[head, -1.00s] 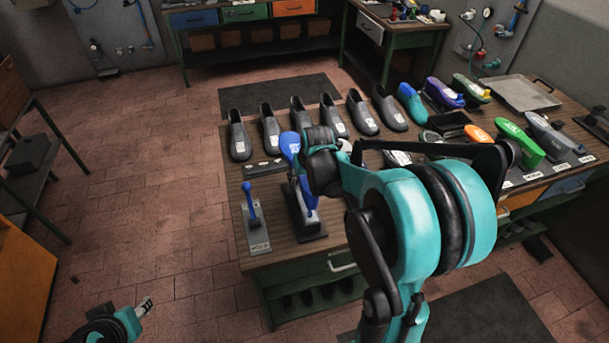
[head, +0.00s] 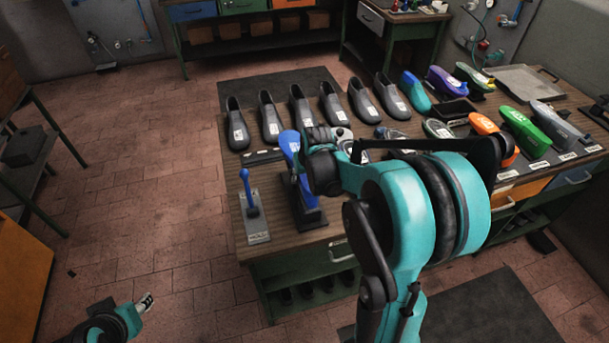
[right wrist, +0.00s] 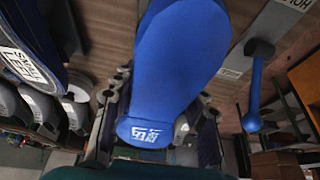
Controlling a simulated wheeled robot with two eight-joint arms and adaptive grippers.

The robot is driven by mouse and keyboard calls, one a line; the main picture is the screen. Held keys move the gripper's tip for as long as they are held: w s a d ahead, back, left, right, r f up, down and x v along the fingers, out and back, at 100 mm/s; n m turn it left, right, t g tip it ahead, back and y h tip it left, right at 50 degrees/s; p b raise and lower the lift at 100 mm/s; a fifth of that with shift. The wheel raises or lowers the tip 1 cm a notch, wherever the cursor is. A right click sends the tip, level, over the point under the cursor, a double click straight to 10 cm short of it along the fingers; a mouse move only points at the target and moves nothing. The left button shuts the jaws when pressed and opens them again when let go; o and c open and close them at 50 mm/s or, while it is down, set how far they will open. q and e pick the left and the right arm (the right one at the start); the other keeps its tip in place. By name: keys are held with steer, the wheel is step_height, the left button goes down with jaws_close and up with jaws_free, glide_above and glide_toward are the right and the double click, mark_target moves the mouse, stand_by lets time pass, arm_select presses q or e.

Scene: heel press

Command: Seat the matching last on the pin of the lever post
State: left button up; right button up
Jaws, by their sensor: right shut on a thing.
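A blue last (head: 289,143) is held by my right gripper (right wrist: 160,112), which is shut on it. In the right wrist view the blue last (right wrist: 182,50) fills the middle, with a white label on its near end. In the head view it is over the dark lever post (head: 309,216) at the table's front left.
A blue-handled lever (head: 250,195) on a grey plate stands just left of the post. Several grey shoes (head: 269,120) line the table's back edge. Other coloured lasts, including a green one (head: 525,130), stand at the right. An empty metal tray (head: 527,82) lies behind them.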

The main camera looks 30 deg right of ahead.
steer(key=shift+f+b, duration=0.5)
steer(key=shift+f, duration=0.05)
stand_by(0.6)
steer(key=o, duration=1.5)
steer(key=v, duration=1.2)
steer(key=shift+a, duration=0.1)
steer(key=s+a+f+n+t+b, duration=0.1)
steer(key=s+a+f+b, duration=0.1)
steer(key=s+a+f, duration=0.1)
steer(key=s+a+f+n+b, duration=0.1)
steer(key=s+a+f+b, duration=0.1)
steer(key=s+a, duration=0.4)
steer(key=s+a+f+t+y+b, duration=0.1)
steer(key=s+a+f+b, duration=0.1)
steer(key=s+a+f, duration=0.2)
steer(key=shift+s+a+f+n+t, duration=0.3)
steer(key=shift+s+a+f+n, duration=0.1)
steer(key=shift+s+a, duration=0.25)
